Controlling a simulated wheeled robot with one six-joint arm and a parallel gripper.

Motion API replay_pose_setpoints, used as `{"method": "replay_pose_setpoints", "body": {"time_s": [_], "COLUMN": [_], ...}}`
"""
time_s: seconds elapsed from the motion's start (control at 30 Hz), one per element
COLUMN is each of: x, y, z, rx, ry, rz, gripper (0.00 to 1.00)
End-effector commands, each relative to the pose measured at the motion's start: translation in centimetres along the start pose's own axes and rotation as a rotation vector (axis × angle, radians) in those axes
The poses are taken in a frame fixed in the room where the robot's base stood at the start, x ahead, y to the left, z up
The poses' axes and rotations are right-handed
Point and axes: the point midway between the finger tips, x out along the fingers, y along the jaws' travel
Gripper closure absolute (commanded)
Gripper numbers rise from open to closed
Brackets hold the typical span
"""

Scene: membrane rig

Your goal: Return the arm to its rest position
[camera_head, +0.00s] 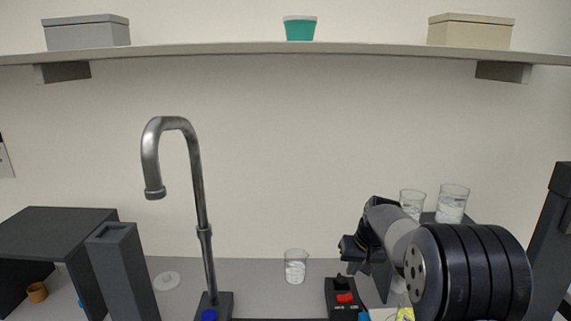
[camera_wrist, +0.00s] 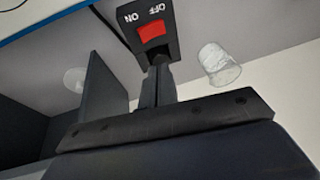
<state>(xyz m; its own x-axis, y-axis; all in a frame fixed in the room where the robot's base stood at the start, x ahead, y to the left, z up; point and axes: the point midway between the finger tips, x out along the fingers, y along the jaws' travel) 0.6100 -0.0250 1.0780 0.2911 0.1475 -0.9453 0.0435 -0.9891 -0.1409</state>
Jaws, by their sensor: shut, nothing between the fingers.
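My gripper (camera_head: 352,266) is at the end of my arm, which reaches in from the right in the head view. In the wrist view its two fingers (camera_wrist: 159,72) are together with nothing between them. The fingertips appear close to a black switch box (camera_wrist: 171,52) with a red rocker (camera_wrist: 152,31) marked ON and OFF. I cannot tell whether they touch it. In the head view the switch box (camera_head: 341,312) stands on the counter just below my gripper, its red rocker (camera_head: 345,297) showing.
A metal faucet (camera_head: 202,210) rises left of centre. A glass beaker (camera_head: 295,267) stands left of the switch box. Two more beakers (camera_head: 412,203) (camera_head: 452,204) stand behind my arm. A dark post (camera_head: 122,270) and dark shelter (camera_head: 55,230) are at left. A wall shelf (camera_head: 220,49) spans above.

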Motion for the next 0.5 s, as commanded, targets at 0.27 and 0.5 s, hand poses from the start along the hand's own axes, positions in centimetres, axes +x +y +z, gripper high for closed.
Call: {"method": "replay_pose_setpoints", "body": {"time_s": [0.27,0.5], "x": [-2.8,-3.1], "y": [0.0,0.0], "z": [0.0,0.0], "rx": [0.001,0.001], "ry": [0.001,-0.002], "rz": [0.001,0.001], "gripper": [1.0,1.0]}}
